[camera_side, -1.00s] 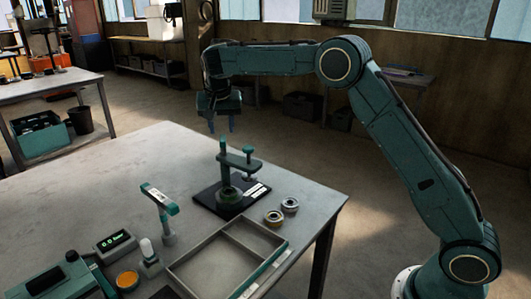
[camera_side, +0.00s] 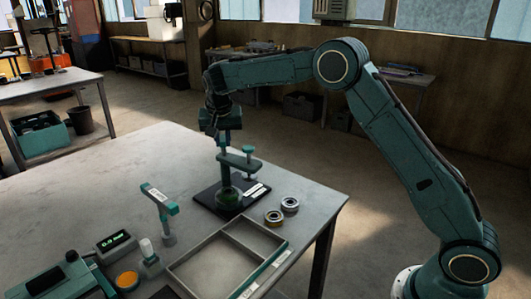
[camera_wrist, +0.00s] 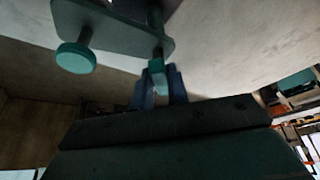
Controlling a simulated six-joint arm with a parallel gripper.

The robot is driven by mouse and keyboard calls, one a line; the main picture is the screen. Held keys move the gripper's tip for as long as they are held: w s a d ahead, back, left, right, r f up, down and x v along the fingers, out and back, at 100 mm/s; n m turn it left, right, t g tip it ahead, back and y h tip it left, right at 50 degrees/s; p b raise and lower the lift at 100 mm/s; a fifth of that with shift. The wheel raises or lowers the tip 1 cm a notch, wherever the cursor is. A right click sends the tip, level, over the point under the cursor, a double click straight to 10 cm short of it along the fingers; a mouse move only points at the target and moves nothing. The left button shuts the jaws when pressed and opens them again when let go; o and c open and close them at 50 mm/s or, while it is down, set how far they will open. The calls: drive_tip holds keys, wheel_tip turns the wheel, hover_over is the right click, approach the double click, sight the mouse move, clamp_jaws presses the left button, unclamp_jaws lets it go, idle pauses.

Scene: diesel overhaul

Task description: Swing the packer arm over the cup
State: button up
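The packer (camera_side: 238,162) stands on a black base plate (camera_side: 207,197) on the grey table. Its teal arm is a flat bar with a teal upright grip at the left end and a round knob (camera_side: 248,149) at the right. The green cup (camera_side: 228,197) sits on the base, below the bar's left part in the side view. My gripper (camera_side: 223,137) is over the upright grip, pointing down. In the wrist view its blue fingers (camera_wrist: 160,88) stand on either side of the teal grip (camera_wrist: 157,72). They look open; contact is unclear. The knob also shows there (camera_wrist: 75,57).
Two small metal rings (camera_side: 273,218) lie right of the base. An empty divided tray (camera_side: 205,262) is in front. A teal-topped stand (camera_side: 160,200), a display box (camera_side: 117,241) and an orange-topped jar (camera_side: 127,280) stand left. The table's back left is clear.

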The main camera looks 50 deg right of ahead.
clamp_jaws()
drive_tip(key=shift+w+a+m+g+h, duration=0.1)
drive_tip(key=shift+m+g+h, duration=0.2)
drive_tip(key=shift+m, duration=0.65)
drive_tip(key=shift+w+m+g+h, duration=0.1)
drive_tip(key=shift+m+g, duration=0.3)
drive_tip(key=shift+m, duration=0.55)
drive_tip(key=o, duration=0.7)
unclamp_jaws()
drive_tip(key=shift+r, duration=0.1)
